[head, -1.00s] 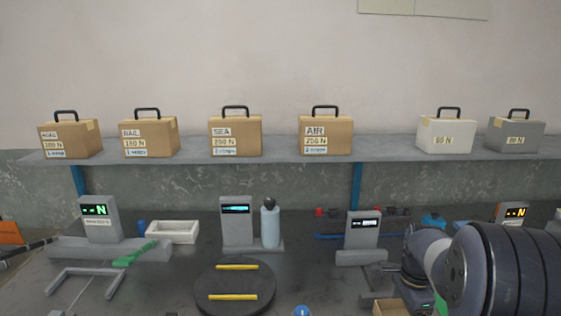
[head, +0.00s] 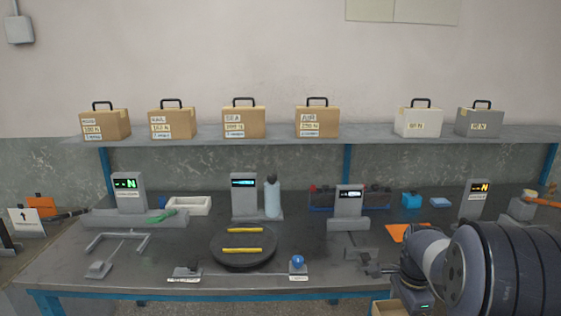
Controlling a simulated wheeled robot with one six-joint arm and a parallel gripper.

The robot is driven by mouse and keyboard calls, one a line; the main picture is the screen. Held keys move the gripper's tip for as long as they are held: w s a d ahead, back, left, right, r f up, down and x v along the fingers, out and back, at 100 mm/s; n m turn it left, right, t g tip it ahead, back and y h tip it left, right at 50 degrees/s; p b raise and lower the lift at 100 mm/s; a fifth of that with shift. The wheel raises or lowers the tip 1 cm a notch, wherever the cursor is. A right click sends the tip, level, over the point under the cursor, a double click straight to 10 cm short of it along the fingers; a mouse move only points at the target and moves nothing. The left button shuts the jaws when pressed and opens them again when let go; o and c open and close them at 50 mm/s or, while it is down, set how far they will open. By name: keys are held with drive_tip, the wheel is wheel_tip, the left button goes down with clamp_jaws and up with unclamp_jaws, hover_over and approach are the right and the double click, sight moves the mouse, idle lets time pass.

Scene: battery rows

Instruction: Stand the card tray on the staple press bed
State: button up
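The arm (head: 480,270) fills the lower right of the head view and is mine. Its wrist, with a small green light, points down at the lower edge. No gripper fingertips can be made out, so I cannot tell whether my gripper is open or holds anything. A shallow white tray (head: 188,206) lies at the back left of the bench. I cannot clearly identify the staple press bed.
The dark bench (head: 110,280) holds a round black turntable (head: 232,258) with yellow bars, a blue knob (head: 298,261), several grey display units and a bottle (head: 272,198). Handled cartons, such as the AIR carton (head: 317,123), stand on the shelf (head: 280,133).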

drive_tip(key=w+a+f+n+p, duration=0.1)
drive_tip(key=a+f+n, duration=1.2)
drive_tip(key=n, duration=0.4)
drive_tip(key=shift+a+f, duration=0.15)
drive_tip(key=shift+f, duration=0.15)
